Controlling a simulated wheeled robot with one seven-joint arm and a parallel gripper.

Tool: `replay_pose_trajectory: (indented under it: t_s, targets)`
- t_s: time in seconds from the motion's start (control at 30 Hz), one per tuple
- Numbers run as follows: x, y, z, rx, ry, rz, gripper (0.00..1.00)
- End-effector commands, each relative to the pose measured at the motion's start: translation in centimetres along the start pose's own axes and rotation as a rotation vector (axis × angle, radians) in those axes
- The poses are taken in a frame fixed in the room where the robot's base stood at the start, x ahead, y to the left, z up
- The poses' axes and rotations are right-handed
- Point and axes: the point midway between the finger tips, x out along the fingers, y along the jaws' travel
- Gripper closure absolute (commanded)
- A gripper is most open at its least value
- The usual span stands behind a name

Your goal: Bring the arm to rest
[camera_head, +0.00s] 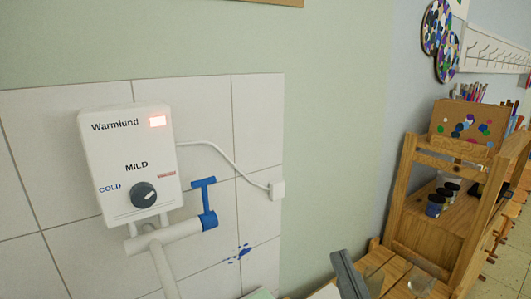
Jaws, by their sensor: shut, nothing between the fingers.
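My gripper does not show clearly in the head view. A dark grey upright bar (348,274) stands at the bottom edge, right of the middle; I cannot tell what it belongs to. A white water heater (128,163) with a lit reddish display and a dark knob (143,194) hangs on the tiled wall at the left. The blue tap lever (205,203) sits at its white pipe.
A wooden shelf (407,187) with dark jars (435,205) and a paint-spotted box (468,124) stands at the right. A clear glass (420,281) stands at the bottom right. A cable runs to a wall socket (277,188). Blue paint marks the tiles.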

Motion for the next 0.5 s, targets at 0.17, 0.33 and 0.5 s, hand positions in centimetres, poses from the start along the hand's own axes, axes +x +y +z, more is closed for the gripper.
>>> replay_pose_trajectory:
  t_s: [0.17, 0.33, 0.5]
  targets:
    - [-6.0, 1.1, 3.9, 0.112, -0.067, 0.068, 1.0]
    - [-11.9, 1.8, 6.4, 0.182, -0.132, 0.117, 1.0]
    - [-17.9, 2.1, 8.3, 0.222, -0.213, 0.149, 1.0]
